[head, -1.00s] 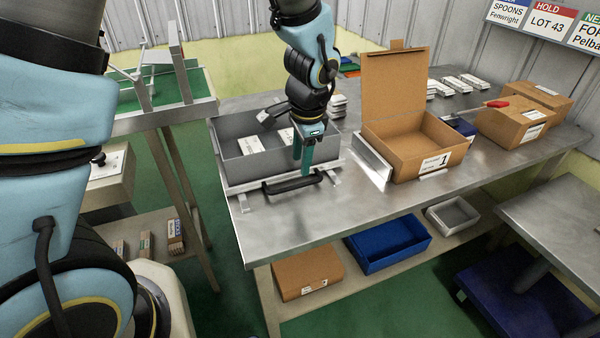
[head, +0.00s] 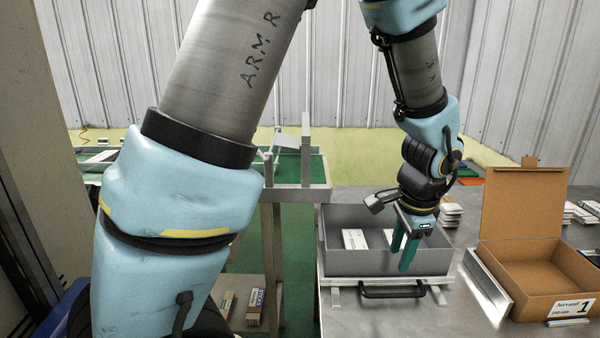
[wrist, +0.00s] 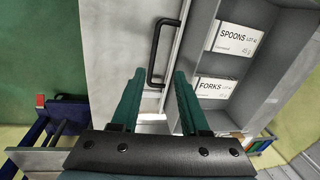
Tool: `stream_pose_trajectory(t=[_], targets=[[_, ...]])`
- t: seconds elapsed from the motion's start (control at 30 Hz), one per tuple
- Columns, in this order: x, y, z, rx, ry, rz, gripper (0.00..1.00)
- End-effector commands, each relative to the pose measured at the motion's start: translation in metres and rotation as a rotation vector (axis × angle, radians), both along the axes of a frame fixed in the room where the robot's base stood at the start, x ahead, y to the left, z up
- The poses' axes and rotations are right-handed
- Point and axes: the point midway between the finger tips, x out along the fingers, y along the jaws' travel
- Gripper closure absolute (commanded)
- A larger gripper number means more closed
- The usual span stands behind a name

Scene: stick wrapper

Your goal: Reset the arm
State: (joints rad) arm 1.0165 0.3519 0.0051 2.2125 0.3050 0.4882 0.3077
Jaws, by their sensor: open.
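My gripper (head: 402,258) is open and empty, with its teal fingers pointing down above the front wall of a grey box. In the wrist view its two fingers (wrist: 158,75) stand apart with nothing between them. The grey box (head: 345,264) sits on the metal table and has a black handle (head: 392,292) in front. White packets lie inside; the wrist view reads one as spoons (wrist: 237,38) and another as forks (wrist: 215,88). My arm hides part of the scene at the left and top.
An open cardboard box (head: 523,215) marked 1 stands right of the grey box, with a metal plate (head: 488,284) leaning beside it. White stacks (head: 450,212) lie behind.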

Motion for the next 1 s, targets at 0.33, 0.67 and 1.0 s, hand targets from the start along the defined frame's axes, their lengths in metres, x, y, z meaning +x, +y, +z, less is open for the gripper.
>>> stream_pose_trajectory(t=[0.33,0.67,1.0], targets=[[0.064,0.161,0.021,-0.104,0.045,0.709,0.55],[0.055,0.288,0.031,-0.211,0.056,1.326,0.55],[0.046,0.312,0.032,-0.237,0.056,1.470,0.55]])
